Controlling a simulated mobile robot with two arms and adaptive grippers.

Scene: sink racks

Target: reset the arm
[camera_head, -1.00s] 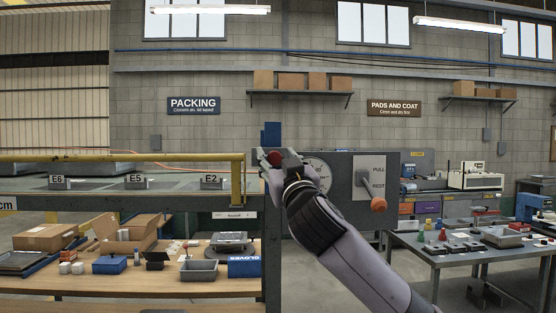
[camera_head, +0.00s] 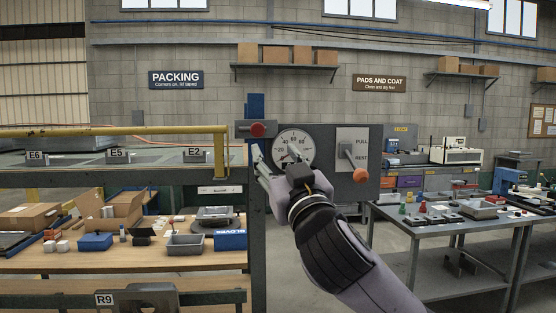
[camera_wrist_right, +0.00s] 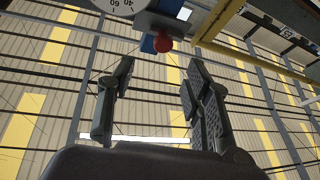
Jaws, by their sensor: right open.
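My right arm reaches up from the lower right in the head view. Its gripper (camera_head: 259,163) is in front of the grey panel, just below the red knob (camera_head: 258,129) and left of the round dial (camera_head: 293,146). In the right wrist view the two dark fingers (camera_wrist_right: 158,80) are wide apart with nothing between them. The red knob (camera_wrist_right: 164,45) shows beyond the fingertips there, apart from them. My left gripper is not in view.
A packing bench (camera_head: 110,262) with boxes and trays stands at the left, under a yellow rail (camera_head: 130,131). A grey table (camera_head: 400,216) with small parts stands at the right. A rack marked R9 (camera_head: 105,300) is at the bottom left.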

